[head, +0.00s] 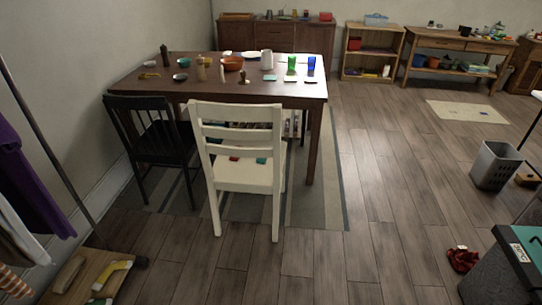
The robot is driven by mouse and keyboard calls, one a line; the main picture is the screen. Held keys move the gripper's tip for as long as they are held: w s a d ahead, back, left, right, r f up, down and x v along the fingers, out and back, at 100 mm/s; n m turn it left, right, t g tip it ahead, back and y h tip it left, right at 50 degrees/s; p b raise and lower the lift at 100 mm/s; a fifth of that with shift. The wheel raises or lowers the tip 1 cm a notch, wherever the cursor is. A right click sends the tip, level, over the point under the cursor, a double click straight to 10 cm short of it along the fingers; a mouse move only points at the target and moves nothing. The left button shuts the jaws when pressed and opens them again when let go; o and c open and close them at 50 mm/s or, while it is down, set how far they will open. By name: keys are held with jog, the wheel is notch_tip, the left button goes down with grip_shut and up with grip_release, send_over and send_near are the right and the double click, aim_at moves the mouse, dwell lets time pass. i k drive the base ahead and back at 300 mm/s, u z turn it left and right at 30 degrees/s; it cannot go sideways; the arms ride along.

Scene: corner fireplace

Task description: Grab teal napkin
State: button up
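I cannot tell for certain which thing is the teal napkin. A small flat teal piece (261,160) lies on the seat of the white chair (245,178), beside a small red piece (234,158). A pale teal flat square (269,78) lies on the dark wooden table (215,93), in front of a white pitcher (266,60). My gripper is not in view.
The white chair and a black chair (157,135) stand at the table's near side. A clothes rack (47,150) is at the left. A grey basket (494,165) and a red item (462,259) are on the floor at right. The middle floor is clear.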

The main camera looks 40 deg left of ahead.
aim_at(259, 160)
jog(key=u, duration=0.05)
jog(key=i, duration=1.75)
jog(key=u, duration=0.95)
jog(key=i, duration=1.05)
jog(key=u, duration=1.65)
jog(key=i, duration=0.4)
jog(key=u, duration=0.25)
